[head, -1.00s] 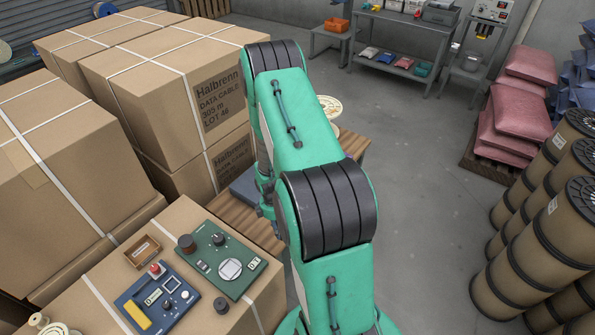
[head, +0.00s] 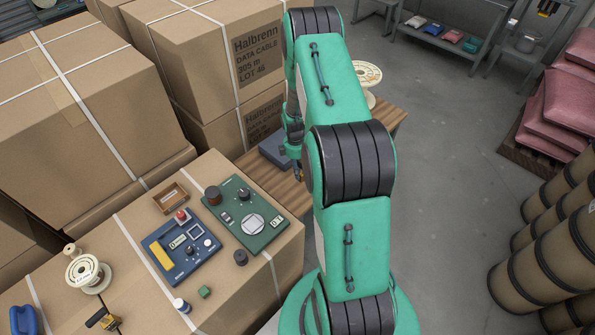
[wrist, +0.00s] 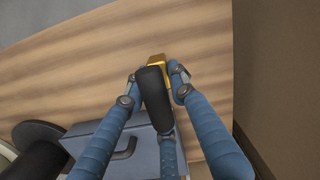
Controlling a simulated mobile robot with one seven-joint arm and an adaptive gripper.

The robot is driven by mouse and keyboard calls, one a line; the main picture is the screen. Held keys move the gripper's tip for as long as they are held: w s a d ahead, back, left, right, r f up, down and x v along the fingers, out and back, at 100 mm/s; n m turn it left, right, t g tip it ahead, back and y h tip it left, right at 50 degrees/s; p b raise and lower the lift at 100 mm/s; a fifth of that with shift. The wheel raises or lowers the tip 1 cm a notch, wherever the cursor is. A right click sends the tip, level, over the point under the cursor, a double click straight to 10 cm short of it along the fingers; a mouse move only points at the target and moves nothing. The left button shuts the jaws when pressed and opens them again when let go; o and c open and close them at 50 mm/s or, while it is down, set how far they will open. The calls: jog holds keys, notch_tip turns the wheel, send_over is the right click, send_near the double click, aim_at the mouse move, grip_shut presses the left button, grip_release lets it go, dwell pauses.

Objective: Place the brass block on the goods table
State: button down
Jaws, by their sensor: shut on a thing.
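The brass block (wrist: 157,60) shows as a small yellow piece between the fingertips of my gripper (wrist: 154,83) in the wrist view. My gripper is shut on it, and its dark middle finger covers much of the block. A wooden tabletop (wrist: 60,70), which looks like the goods table, lies beneath it; I cannot tell whether the block touches the wood. In the head view the wooden table (head: 290,192) stands behind the near carton, partly hidden by my arm, and my gripper (head: 297,172) hangs over it. The block cannot be made out there.
A grey-blue case (wrist: 115,142) with a handle sits on the wood beside my gripper. A spool (wrist: 38,140) is left of it. Tall cartons (head: 210,60) border the table. The near carton (head: 250,295) carries a green panel (head: 245,215) and a blue device (head: 180,245).

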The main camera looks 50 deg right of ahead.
jog(key=shift+w+d+f, duration=0.1)
jog(key=shift+w+d, duration=0.55)
jog(key=shift+w, duration=0.2)
jog(key=shift+w+d+f, duration=0.1)
jog(key=shift+w+d, duration=0.5)
jog(key=shift+w, duration=0.2)
jog(key=shift+f+b, duration=0.7)
jog(key=shift+f, duration=1)
jog(key=shift+f, duration=0.1)
jog(key=c, duration=1.5)
grip_release()
jog(key=shift+f, duration=0.1)
jog(key=shift+o, duration=0.2)
notch_tip(320, 180, up, 12)
jog(key=w+p, duration=0.1)
jog(key=p, duration=0.1)
